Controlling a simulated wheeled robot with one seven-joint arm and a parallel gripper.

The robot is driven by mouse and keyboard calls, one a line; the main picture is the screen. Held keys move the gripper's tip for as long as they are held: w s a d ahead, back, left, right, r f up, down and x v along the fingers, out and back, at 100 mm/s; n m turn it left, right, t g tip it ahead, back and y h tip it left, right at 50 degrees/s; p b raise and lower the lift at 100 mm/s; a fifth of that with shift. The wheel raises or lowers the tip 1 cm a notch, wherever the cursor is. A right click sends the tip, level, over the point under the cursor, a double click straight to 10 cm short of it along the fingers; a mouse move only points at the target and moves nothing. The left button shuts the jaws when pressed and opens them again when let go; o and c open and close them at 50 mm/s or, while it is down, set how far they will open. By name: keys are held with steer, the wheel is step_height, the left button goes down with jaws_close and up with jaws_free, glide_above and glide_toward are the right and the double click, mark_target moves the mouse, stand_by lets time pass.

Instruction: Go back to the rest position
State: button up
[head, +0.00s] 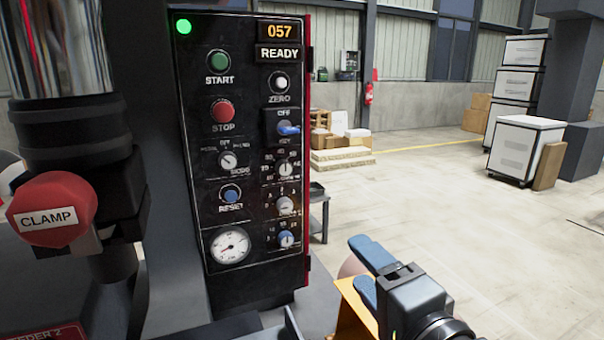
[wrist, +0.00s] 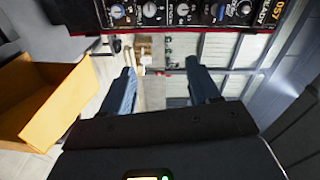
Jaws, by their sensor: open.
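My gripper (head: 356,262) is at the lower right of the head view, to the right of the black control panel (head: 243,110) and apart from it. Its two blue fingers are spread with nothing between them. In the wrist view the open fingers (wrist: 162,68) point into free space, and the panel (wrist: 175,14) appears upside down along the top edge. The panel shows 057 and READY, with a green lamp (head: 183,27) lit. No rest position is marked in either view.
A yellow-orange bin (head: 352,312) stands close beside my gripper; it also shows at the left of the wrist view (wrist: 55,115). A red CLAMP knob (head: 52,209) is at the left. A small grey cart (head: 318,213) stands behind the panel. Open floor (head: 470,230) lies to the right.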

steer(key=s+d+f+n+h, duration=0.25)
steer(key=s+d+f, duration=0.25)
steer(key=s+f, duration=0.25)
steer(key=s+d+f+n+h, duration=0.1)
steer(key=s+d+f+n, duration=0.25)
steer(key=s+f, duration=0.35)
steer(key=s+d+n+g+h, duration=0.1)
steer(key=s+d+n, duration=0.1)
steer(key=s, duration=0.9)
steer(key=s+d+n+h, duration=0.1)
steer(key=s+n, duration=0.3)
steer(key=s, duration=0.7)
steer(key=shift+s+d+g, duration=0.35)
steer(key=shift+d+g, duration=0.05)
steer(key=shift+d, duration=0.4)
steer(key=shift+h, duration=0.25)
